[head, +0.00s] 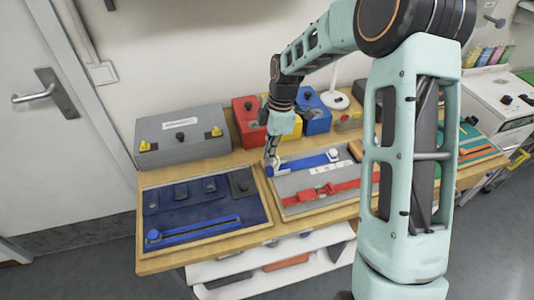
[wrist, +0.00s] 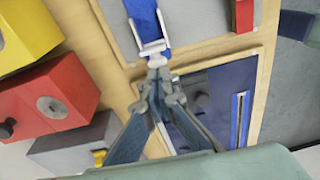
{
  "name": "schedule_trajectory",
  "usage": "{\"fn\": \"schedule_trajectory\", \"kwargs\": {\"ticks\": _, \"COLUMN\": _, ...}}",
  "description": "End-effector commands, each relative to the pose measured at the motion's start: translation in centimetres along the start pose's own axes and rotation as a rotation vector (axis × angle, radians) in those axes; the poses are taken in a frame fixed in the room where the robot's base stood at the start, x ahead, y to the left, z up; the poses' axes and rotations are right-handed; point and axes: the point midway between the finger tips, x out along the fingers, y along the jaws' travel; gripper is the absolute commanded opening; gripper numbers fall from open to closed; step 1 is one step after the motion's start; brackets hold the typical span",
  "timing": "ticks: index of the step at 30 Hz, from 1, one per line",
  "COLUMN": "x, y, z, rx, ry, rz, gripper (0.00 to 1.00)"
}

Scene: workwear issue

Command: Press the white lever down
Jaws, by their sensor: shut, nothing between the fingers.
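A blue strap (head: 305,162) lies across a grey board (head: 289,184) on the wooden bench. At its left end is a white lever-like buckle, which shows in the wrist view (wrist: 153,47) just beyond my fingertips. In the head view my gripper (head: 270,160) points down at that left end and mostly hides the buckle. My gripper (wrist: 158,70) is shut and empty, its tips at the buckle's near edge. I cannot tell whether they touch it. A round white piece (head: 333,155) sits near the strap's right end.
A red strap (head: 312,195) crosses the same board. A dark blue board (head: 205,217) lies to the left.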

Motion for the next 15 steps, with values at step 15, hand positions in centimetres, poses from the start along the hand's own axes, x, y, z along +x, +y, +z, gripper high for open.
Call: {"fn": "schedule_trajectory", "kwargs": {"ticks": 15, "x": -0.2, "y": 0.1, "z": 3.2, "rx": 0.005, "ry": 0.398, "rz": -0.01, "gripper": 0.0}}
